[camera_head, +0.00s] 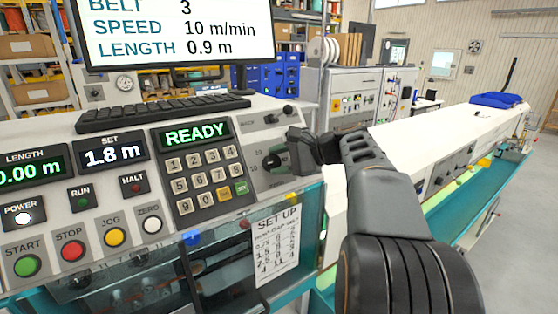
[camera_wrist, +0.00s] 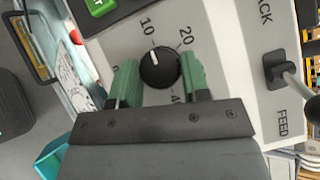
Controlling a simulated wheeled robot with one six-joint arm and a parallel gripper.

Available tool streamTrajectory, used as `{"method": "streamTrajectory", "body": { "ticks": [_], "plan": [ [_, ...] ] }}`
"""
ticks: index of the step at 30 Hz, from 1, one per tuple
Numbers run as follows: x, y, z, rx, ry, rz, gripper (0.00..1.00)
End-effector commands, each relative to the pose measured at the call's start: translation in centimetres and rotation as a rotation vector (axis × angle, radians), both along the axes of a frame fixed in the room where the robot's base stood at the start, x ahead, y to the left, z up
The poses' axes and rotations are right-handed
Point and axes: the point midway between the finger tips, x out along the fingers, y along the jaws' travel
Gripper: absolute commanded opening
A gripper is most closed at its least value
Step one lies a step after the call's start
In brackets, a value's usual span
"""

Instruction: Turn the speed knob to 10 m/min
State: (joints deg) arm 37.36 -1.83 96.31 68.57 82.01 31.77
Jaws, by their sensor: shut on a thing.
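The speed knob (camera_wrist: 161,67) is a round black knob with a white pointer mark. In the wrist view its mark points roughly toward the printed 10, with 20 to the right. My gripper (camera_wrist: 160,77) is shut on the knob, its two green finger pads on opposite sides of it. In the head view my gripper (camera_head: 292,152) reaches the right part of the console, and the dark knob (camera_head: 271,161) is partly hidden. The monitor (camera_head: 180,30) reads SPEED 10 m/min and LENGTH 0.9 m.
A back/feed lever (camera_wrist: 282,70) stands close to the right of my gripper in the wrist view. The keypad (camera_head: 205,180) and START (camera_head: 28,265) and STOP (camera_head: 72,250) buttons are left of the knob. A keyboard (camera_head: 160,112) lies behind.

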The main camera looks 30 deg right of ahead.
Motion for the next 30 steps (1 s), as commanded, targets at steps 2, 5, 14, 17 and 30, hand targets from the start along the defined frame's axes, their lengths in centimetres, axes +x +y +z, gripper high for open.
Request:
{"method": "streamTrajectory", "body": {
  "ticks": [2, 5, 14, 17, 30],
  "plan": [
    [0.00, 0.02, -0.15, -0.009, 0.003, 0.009, 0.19],
    [-0.01, 0.03, -0.14, -0.016, 0.002, 0.013, 0.19],
    [-0.01, 0.03, -0.17, -0.019, 0.002, 0.016, 0.19],
    [-0.01, 0.03, -0.18, -0.019, 0.002, 0.015, 0.44],
    [0.00, 0.01, -0.05, -0.018, 0.000, 0.013, 0.67]
  ]
}}
